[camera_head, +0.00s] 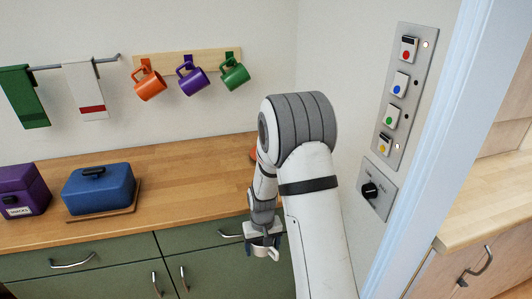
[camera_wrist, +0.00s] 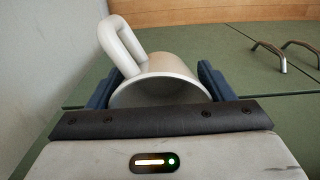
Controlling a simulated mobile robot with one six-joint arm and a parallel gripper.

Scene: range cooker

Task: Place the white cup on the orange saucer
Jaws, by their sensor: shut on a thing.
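The white cup (camera_wrist: 172,70) is held between the two blue fingers of my gripper (camera_wrist: 160,88) in the wrist view. Its rim faces the camera and its looped handle sticks up to the upper left. In the head view my gripper (camera_head: 262,243) hangs in front of the green drawers, at the counter's front edge, with the pale cup (camera_head: 259,251) at its end. A small orange patch (camera_head: 253,154) shows at the back of the counter beside my arm. It may be the orange saucer; my arm hides most of it.
The wooden counter (camera_head: 180,172) is clear in the middle. A blue box (camera_head: 99,190) on a board and a purple canister (camera_head: 22,190) stand at left. Orange, purple and green mugs hang above. A wall with a button panel (camera_head: 404,95) and knob stands at right.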

